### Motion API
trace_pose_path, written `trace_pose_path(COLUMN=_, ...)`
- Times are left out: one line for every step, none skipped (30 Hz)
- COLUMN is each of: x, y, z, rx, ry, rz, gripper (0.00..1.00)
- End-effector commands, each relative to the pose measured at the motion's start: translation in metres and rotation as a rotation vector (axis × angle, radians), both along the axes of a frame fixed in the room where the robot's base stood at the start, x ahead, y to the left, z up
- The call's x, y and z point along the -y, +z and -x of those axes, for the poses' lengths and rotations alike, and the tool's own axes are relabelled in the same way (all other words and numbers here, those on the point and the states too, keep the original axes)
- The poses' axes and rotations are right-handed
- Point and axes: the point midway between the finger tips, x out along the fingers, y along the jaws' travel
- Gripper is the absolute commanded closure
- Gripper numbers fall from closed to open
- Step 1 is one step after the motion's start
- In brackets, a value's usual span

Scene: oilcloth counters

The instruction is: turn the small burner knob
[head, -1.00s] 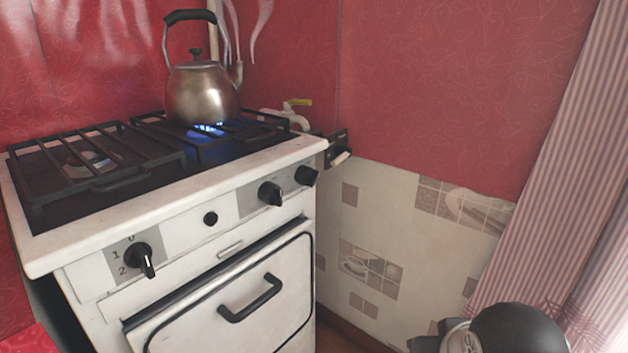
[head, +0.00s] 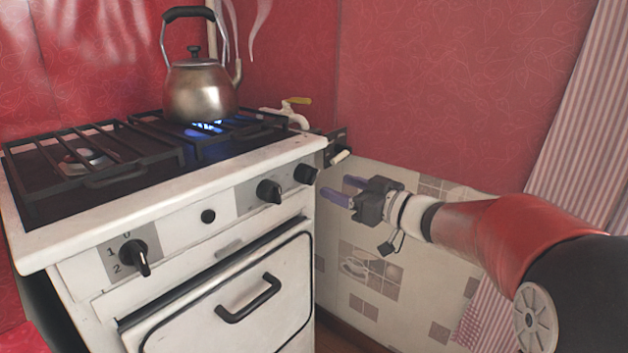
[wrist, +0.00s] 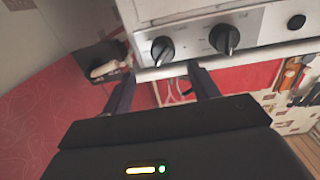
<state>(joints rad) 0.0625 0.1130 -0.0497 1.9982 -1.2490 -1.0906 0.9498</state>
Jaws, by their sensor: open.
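Two black burner knobs sit at the right of the white stove's front panel: an inner knob (head: 269,191) and an outer knob (head: 305,174). I cannot tell which serves the small burner. In the wrist view, the outer knob (wrist: 162,50) shows just beyond and between the fingertips, and the inner knob (wrist: 226,39) shows to its right. My gripper (head: 338,190) is open and empty, to the right of the outer knob, apart from it, its purple fingers pointing toward the stove. The fingers also show in the wrist view (wrist: 160,72).
A kettle (head: 200,92) stands on the grate over a blue flame. A numbered knob (head: 134,256) and a small round button (head: 208,216) are further left on the panel. The oven handle (head: 248,298) juts out below. A tiled wall (head: 345,285) stands to the right.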

Motion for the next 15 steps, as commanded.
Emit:
trace_pose_path(x=-0.003, y=-0.002, z=-0.001, rx=-0.003, ry=0.017, rz=-0.003, gripper=0.40)
trace_pose_path(x=-0.005, y=-0.002, z=-0.001, rx=-0.004, ry=0.023, rz=-0.003, gripper=0.40)
trace_pose_path(x=-0.009, y=-0.002, z=-0.003, rx=-0.003, ry=0.027, rz=-0.004, gripper=0.40)
trace_pose_path(x=-0.012, y=-0.002, z=-0.005, rx=-0.003, ry=0.028, rz=-0.004, gripper=0.40)
trace_pose_path(x=-0.015, y=-0.002, z=-0.008, rx=-0.003, ry=0.027, rz=-0.004, gripper=0.40)
trace_pose_path(x=-0.020, y=-0.001, z=-0.011, rx=-0.003, ry=0.027, rz=-0.005, gripper=0.40)
trace_pose_path(x=-0.024, y=-0.001, z=-0.014, rx=-0.003, ry=0.027, rz=-0.005, gripper=0.40)
trace_pose_path(x=-0.028, y=-0.002, z=-0.018, rx=-0.003, ry=0.026, rz=-0.004, gripper=0.40)
trace_pose_path(x=-0.034, y=-0.002, z=-0.022, rx=-0.003, ry=0.026, rz=-0.004, gripper=0.40)
trace_pose_path(x=-0.037, y=-0.001, z=-0.025, rx=-0.002, ry=0.026, rz=-0.004, gripper=0.40)
trace_pose_path(x=-0.041, y=-0.002, z=-0.028, rx=-0.003, ry=0.024, rz=-0.004, gripper=0.40)
trace_pose_path(x=-0.046, y=-0.002, z=-0.032, rx=-0.003, ry=0.025, rz=-0.004, gripper=0.40)
trace_pose_path(x=-0.049, y=-0.001, z=-0.034, rx=-0.002, ry=0.025, rz=-0.004, gripper=0.40)
trace_pose_path(x=-0.052, y=-0.001, z=-0.037, rx=-0.002, ry=0.024, rz=-0.004, gripper=0.40)
trace_pose_path(x=-0.055, y=-0.001, z=-0.039, rx=-0.003, ry=0.023, rz=-0.003, gripper=0.40)
